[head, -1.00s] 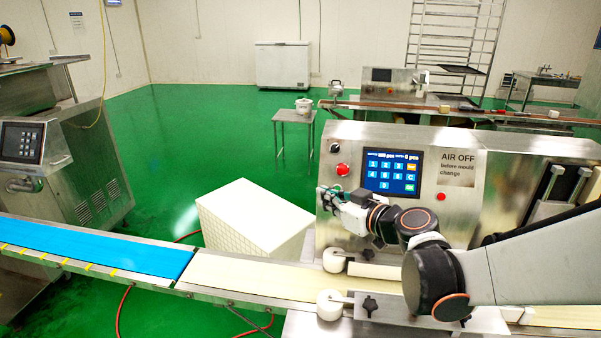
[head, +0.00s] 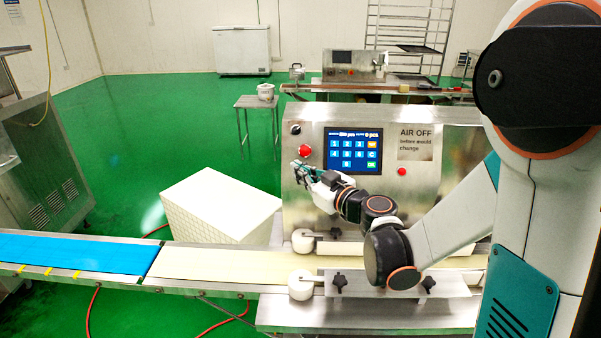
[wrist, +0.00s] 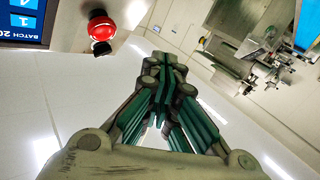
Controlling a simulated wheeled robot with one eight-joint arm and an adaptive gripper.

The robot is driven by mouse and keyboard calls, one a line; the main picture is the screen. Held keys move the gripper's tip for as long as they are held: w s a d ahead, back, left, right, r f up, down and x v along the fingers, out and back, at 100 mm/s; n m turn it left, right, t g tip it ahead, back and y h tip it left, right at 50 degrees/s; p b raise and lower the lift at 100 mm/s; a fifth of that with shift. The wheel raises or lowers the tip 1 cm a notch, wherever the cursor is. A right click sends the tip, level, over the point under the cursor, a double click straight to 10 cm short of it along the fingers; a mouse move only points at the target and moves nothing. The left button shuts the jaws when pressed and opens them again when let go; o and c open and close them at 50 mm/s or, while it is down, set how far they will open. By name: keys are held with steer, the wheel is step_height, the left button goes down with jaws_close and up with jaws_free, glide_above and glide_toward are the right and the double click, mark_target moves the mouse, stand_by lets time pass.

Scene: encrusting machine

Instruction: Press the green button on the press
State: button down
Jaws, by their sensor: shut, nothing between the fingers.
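The press (head: 440,155) is a steel machine with a lit touch screen (head: 353,150) on its front panel. A large red button (head: 305,150) sits left of the screen; it also shows at the upper left of the wrist view (wrist: 101,27). I cannot make out the green button in either current view; my gripper covers the panel just below the red button. My gripper (head: 296,168) is shut and empty, with green-padded fingers, in front of the panel. In the wrist view its closed fingertips (wrist: 165,62) point up the picture, right of the red button.
A black knob (head: 296,129) is above the red button, and a smaller red button (head: 402,171) is right of the screen. A conveyor (head: 205,264) with white rollers (head: 301,285) runs below. A white block (head: 222,205) stands behind the conveyor.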

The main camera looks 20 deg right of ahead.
steer(key=w+d+f+b, duration=0.2)
steer(key=w+f, duration=0.1)
steer(key=w, duration=0.4)
steer(key=shift+d+f+b, duration=0.15)
steer(key=shift+f+b, duration=0.2)
steer(key=shift+w+f, duration=0.1)
steer(key=shift+w, duration=0.05)
stand_by(1.1)
steer(key=shift+w+d+f, duration=0.1)
steer(key=shift+w+d, duration=0.05)
steer(key=shift+w, duration=0.1)
